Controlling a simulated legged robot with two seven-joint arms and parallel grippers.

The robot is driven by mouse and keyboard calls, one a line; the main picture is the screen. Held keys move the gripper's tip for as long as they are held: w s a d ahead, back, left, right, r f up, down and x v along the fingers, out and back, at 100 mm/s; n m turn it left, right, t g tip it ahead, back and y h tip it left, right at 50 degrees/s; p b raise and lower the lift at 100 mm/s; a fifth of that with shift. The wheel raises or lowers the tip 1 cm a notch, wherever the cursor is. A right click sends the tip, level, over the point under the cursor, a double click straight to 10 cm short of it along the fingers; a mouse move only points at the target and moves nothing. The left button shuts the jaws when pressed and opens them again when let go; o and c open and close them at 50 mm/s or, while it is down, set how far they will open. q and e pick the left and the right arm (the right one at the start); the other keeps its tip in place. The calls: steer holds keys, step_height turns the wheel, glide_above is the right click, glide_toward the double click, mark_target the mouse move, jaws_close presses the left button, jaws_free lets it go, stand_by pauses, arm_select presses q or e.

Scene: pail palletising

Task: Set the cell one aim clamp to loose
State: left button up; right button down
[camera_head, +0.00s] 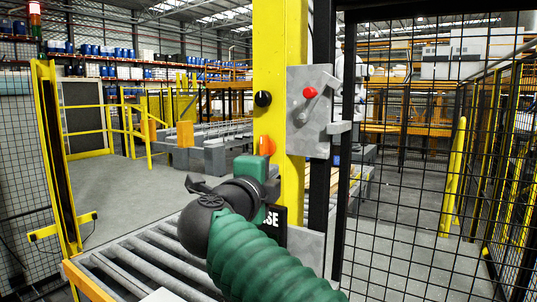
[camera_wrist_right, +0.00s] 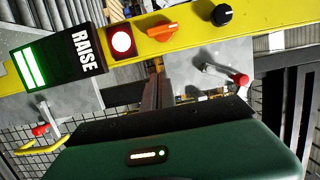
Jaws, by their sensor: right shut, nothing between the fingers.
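A lever with a red ball knob (camera_head: 310,92) sits on a grey plate (camera_head: 312,130) to the right of the yellow post (camera_head: 281,60). It also shows in the right wrist view as a lever with a red end (camera_wrist_right: 240,79). I cannot read a label that marks it as the aim clamp. The post carries a black knob (camera_head: 263,99) and an orange knob (camera_head: 266,146). My right gripper (camera_head: 252,180) is in front of the post, below the orange knob, apart from the lever. It is shut and empty; its fingertips are largely hidden. My left gripper is out of view.
A roller conveyor (camera_head: 150,262) lies at lower left. Black mesh fencing (camera_head: 410,200) closes the right side.

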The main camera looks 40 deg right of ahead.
mark_target(265, 148)
steer(key=w+d+p, duration=0.2)
steer(key=w, duration=0.1)
steer(key=w+d+p, duration=0.2)
steer(key=w, duration=0.1)
steer(key=w+d+p, duration=0.2)
steer(key=w+d, duration=0.1)
steer(key=shift+w, duration=0.25)
steer(key=shift+w+a, duration=0.2)
steer(key=shift+a, duration=0.25)
